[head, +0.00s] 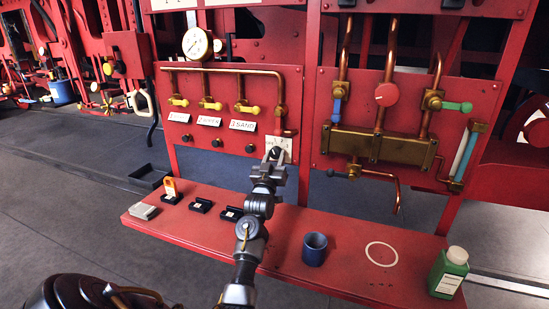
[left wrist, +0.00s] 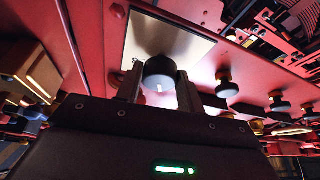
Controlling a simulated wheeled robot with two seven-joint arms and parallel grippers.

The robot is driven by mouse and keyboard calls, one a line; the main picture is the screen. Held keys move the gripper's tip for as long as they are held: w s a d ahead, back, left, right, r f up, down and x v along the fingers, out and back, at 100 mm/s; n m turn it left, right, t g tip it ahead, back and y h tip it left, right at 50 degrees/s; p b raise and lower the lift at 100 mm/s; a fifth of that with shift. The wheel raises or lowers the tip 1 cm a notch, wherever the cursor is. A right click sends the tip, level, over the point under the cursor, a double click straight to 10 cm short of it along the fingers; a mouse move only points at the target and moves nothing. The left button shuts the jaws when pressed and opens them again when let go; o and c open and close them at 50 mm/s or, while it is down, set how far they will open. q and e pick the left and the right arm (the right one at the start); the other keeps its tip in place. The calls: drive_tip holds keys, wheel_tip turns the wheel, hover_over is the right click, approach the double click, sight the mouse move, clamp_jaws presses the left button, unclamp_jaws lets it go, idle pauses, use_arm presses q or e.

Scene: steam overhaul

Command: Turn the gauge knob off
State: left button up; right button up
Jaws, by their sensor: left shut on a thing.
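The gauge knob (left wrist: 160,72) is a round black knob with a pale mark on its face, on a light metal plate (left wrist: 150,38). In the left wrist view my left gripper (left wrist: 160,90) has one finger on each side of it and is shut on it. In the head view my left gripper (head: 273,158) reaches up to the same plate (head: 283,142) on the red panel, and the gripper partly covers the knob. The pressure gauge (head: 197,43) is above and to the left. My right gripper is in neither view.
Yellow-handled valves (head: 210,103) and small dark knobs (head: 216,143) line the panel left of the plate. The red shelf (head: 345,265) below holds a blue cup (head: 314,249), a white ring (head: 381,254), a green bottle (head: 448,273) and small black holders (head: 200,205).

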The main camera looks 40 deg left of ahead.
use_arm(q)
drive_tip(key=n+g+y+p, duration=0.1)
drive_tip(key=n, duration=0.2)
drive_tip(key=n+g+y+p, duration=0.1)
drive_tip(key=n, duration=0.2)
drive_tip(key=shift+d+r, duration=0.1)
drive_tip(key=shift+d, duration=0.1)
drive_tip(key=shift+n+g+y+p, duration=0.3)
drive_tip(key=shift+n+g+y, duration=0.3)
drive_tip(key=shift+n, duration=1)
drive_tip(key=shift+n+g, duration=0.3)
drive_tip(key=shift+n, duration=0.2)
drive_tip(key=o, duration=1)
drive_tip(key=b+v, duration=0.1)
drive_tip(key=v, duration=0.6)
drive_tip(key=shift+s+d+b, duration=0.15)
drive_tip(key=shift+b, duration=0.25)
